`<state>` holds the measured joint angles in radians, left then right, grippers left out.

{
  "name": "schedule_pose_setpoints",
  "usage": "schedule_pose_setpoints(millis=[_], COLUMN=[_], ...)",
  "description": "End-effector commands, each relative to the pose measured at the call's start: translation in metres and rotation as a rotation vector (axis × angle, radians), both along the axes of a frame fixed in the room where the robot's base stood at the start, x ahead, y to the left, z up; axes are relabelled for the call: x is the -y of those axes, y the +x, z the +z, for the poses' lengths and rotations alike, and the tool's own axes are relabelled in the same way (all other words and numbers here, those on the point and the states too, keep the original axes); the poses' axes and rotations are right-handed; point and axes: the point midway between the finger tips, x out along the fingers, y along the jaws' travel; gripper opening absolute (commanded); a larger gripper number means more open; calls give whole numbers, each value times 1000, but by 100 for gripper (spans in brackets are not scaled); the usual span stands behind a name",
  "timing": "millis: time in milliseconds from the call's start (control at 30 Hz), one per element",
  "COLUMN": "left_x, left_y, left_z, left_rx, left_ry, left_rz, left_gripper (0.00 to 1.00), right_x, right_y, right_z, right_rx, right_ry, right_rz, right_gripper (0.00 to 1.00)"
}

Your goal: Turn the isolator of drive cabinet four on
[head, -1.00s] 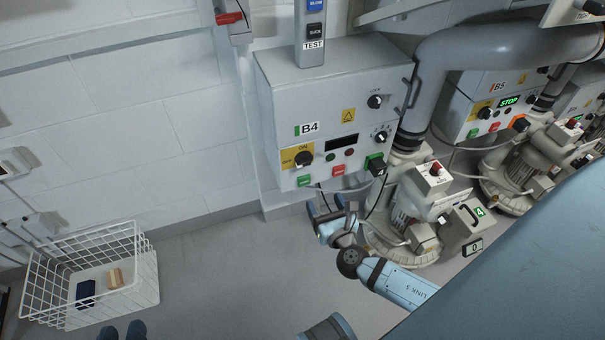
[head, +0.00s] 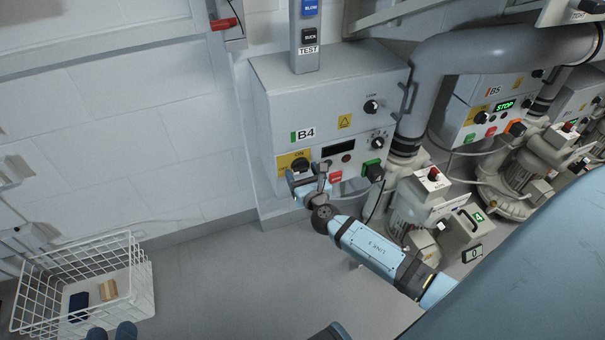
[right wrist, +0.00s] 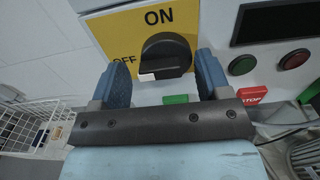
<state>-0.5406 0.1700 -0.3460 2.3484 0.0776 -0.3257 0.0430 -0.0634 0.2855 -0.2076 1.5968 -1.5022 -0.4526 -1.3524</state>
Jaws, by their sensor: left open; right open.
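Drive cabinet B4 (head: 340,95) is a light grey box on the wall with a dark display. Its isolator is a black rotary knob (right wrist: 166,55) on a yellow ON/OFF plate (right wrist: 112,30); in the head view the knob (head: 299,165) is partly behind my gripper. The knob's white mark points left, towards OFF. My right gripper (right wrist: 162,76) is open, with one blue finger on each side of the knob; whether they touch it I cannot tell. It also shows at the cabinet's lower left in the head view (head: 306,183). My left gripper (head: 112,332) is open and empty at the bottom edge.
A red STOP button (right wrist: 252,95), a green button (right wrist: 176,99) and two indicator lamps sit close to the isolator. A white wire basket (head: 140,285) stands on the floor at left. Cabinet B5 (head: 466,100) is further right.

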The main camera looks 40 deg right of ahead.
Motion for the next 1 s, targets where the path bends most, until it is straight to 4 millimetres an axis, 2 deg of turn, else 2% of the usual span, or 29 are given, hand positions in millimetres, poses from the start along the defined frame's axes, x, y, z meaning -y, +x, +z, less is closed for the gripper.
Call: schedule_pose_setpoints(millis=[233, 400, 467, 767, 1000], left_x=[1, 1, 1, 2, 9], left_y=[0, 1, 2, 2, 1], left_z=[1, 2, 2, -1, 7], left_rx=[3, 5, 5, 9, 59], left_ry=[-1, 0, 1, -3, -42], left_rz=[-1, -3, -3, -5, -19], left_gripper=[43, 43, 43, 43, 43], right_x=[0, 0, 0, 0, 1], right_y=[1, 0, 0, 0, 0], right_z=[0, 0, 0, -1, -1], right_rx=[0, 0, 0, 6, 36], right_ry=[0, 1, 1, 29, 151], right_rz=[0, 0, 0, -1, -1], right_gripper=[70, 31, 21, 21, 21])
